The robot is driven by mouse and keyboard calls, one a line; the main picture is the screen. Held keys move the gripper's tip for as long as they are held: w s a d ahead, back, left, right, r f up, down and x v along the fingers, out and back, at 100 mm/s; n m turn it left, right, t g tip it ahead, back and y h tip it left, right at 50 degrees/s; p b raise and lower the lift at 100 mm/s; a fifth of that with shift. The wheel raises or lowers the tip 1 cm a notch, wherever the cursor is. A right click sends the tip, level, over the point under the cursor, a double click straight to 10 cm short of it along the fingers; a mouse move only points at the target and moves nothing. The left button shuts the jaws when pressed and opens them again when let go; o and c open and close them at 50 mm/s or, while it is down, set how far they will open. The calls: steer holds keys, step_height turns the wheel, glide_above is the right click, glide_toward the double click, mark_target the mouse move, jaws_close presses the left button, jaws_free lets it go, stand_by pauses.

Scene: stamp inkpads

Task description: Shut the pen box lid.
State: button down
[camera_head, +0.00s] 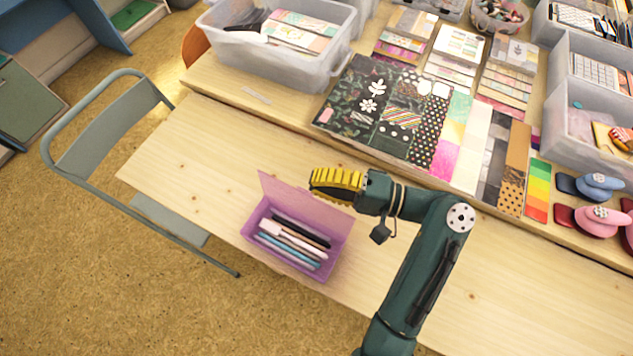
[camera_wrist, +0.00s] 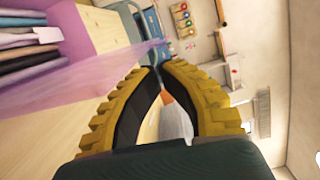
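The pen box (camera_head: 330,262) is an open, translucent purple box on the wooden table, with several pens (camera_head: 292,242) lying inside. Its lid (camera_head: 285,196) stands raised along the box's far edge. In the wrist view the lid (camera_wrist: 95,77) is a purple sheet at the left, reaching close to the fingertips, and the pens (camera_wrist: 25,45) show at the upper left. My gripper (camera_head: 313,182) has yellow ribbed fingers and is just beyond the lid's upper edge, above the table. In the wrist view the fingertips (camera_wrist: 161,68) meet with nothing between them. I cannot tell whether they touch the lid.
Behind the box, a raised table section holds patterned paper sheets (camera_head: 390,105) and a clear bin (camera_head: 275,60). Stampers (camera_head: 592,187) stand at the right. A grey chair (camera_head: 115,125) is at the left. The table beside the box is clear.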

steer(key=shift+s+a+r, duration=0.1)
steer(key=shift+s+a, duration=0.05)
steer(key=shift+a, duration=0.05)
steer(key=shift+s, duration=0.1)
steer(key=shift+s+a+r+n+p, duration=0.1)
steer(key=shift+s+a+n+p, duration=0.1)
steer(key=shift+n+p, duration=0.15)
